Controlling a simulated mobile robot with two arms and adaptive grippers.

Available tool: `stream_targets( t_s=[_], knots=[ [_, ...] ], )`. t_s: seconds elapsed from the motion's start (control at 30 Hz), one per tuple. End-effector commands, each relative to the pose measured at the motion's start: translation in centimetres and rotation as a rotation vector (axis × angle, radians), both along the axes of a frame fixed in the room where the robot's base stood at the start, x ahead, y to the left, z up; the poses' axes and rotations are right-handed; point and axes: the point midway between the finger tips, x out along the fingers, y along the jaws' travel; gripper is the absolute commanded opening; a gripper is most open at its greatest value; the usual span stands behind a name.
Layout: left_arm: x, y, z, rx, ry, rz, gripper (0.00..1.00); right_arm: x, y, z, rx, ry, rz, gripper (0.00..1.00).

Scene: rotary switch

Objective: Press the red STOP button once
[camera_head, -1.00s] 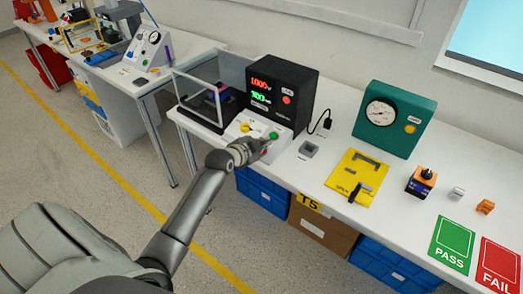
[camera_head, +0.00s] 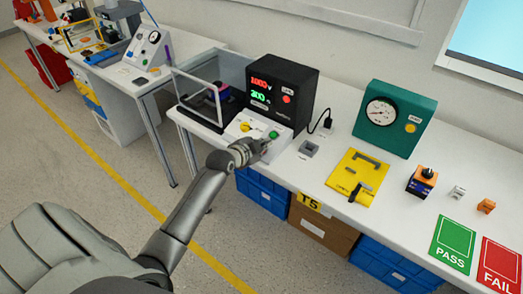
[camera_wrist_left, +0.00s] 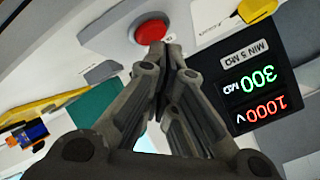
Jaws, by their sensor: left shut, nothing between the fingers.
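The red STOP button (camera_wrist_left: 151,29) sits on a white panel and shows in the left wrist view just beyond my fingertips. In the head view it cannot be made out, and my gripper covers that part of the panel (camera_head: 240,138). My left gripper (camera_wrist_left: 167,48) is shut and empty. Its fingertips overlap the near edge of the button in the wrist view; I cannot tell whether they touch it. In the head view the left gripper (camera_head: 265,147) is at the panel's front, below the green button (camera_head: 273,134). My right gripper is not in view.
The black tester (camera_head: 300,110) with lit red and green digits stands behind the panel. A clear-walled enclosure (camera_head: 173,90) is to its left. A grey block (camera_head: 309,149), a yellow plate (camera_head: 345,175) and a teal gauge box (camera_head: 412,120) are to the right.

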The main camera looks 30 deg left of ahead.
Motion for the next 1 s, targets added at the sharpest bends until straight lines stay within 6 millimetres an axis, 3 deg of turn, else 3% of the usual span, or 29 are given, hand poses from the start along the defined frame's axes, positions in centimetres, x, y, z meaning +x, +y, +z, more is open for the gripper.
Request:
stream_targets(
  t_s=[1.0],
  knots=[
    [0.26, -0.03, -0.77, -0.001, 0.0, 0.0, 0.0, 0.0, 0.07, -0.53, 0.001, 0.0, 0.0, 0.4]
  ],
)
